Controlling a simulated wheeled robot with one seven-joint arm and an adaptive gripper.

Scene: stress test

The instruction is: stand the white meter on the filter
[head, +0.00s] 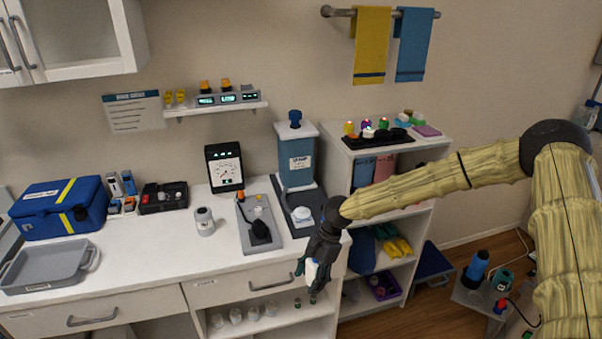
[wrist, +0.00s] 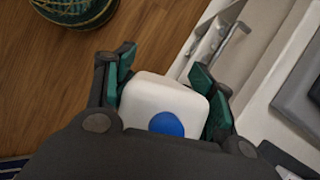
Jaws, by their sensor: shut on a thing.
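My gripper (head: 314,285) is shut on a white block with rounded edges and a round blue spot, which looks like the white meter (head: 311,271). In the wrist view the meter (wrist: 165,103) sits between the green finger pads of my gripper (wrist: 165,85). My gripper points down in front of the counter's right front edge, apart from the counter. A tall blue unit with a white top and a label (head: 298,165), likely the filter, stands at the back right of the counter. Its label is too small to read. A dark blue knob (head: 295,118) rises from its top.
A white cup-like item (head: 302,215) stands before the blue unit.

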